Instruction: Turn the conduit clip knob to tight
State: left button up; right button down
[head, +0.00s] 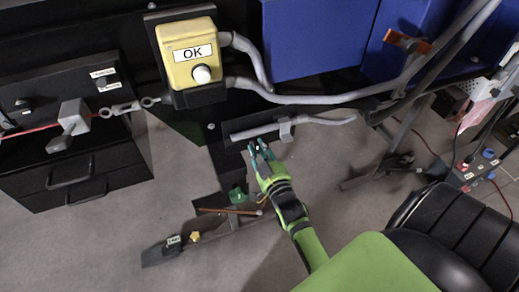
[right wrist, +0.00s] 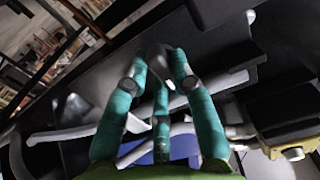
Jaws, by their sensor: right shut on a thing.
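A grey conduit (head: 325,119) runs below the black bench edge, with a light grey clip (head: 286,131) around it. The conduit also shows in the right wrist view (right wrist: 65,134). My right gripper (head: 261,149), with green-teal fingers, reaches up to just below and left of the clip in the head view. In the right wrist view its fingertips (right wrist: 160,62) close around a dark rounded knob (right wrist: 156,54), which I take as the conduit clip knob. Its pointer or marking is hidden. In the head view the knob cannot be made out. My left gripper is out of view.
A yellow box marked OK (head: 190,55) with a white button is on the bench front above left. Blue panels (head: 320,38) are behind. A black drawer unit (head: 75,150) stands at left, a black seat (head: 455,230) at lower right.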

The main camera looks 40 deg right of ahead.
jog(key=shift+r+m, duration=0.1)
jog(key=shift+m, duration=0.3)
jog(key=m+p, duration=0.2)
jog(key=m, duration=0.1)
jog(key=shift+m, duration=0.4)
jog(key=m, duration=0.2)
jog(key=shift+m, duration=0.4)
jog(key=m, duration=0.2)
jog(key=shift+m+p, duration=0.4)
jog(key=m, duration=0.3)
jog(key=shift+w+a+f, duration=0.1)
jog(key=shift+f, duration=0.1)
jog(key=m, duration=0.4)
jog(key=shift+b, duration=0.3)
jog(key=shift+m, duration=0.5)
jog(key=c, duration=1)
grip_release()
jog(key=shift+c, duration=0.2)
jog(key=shift+f, duration=0.1)
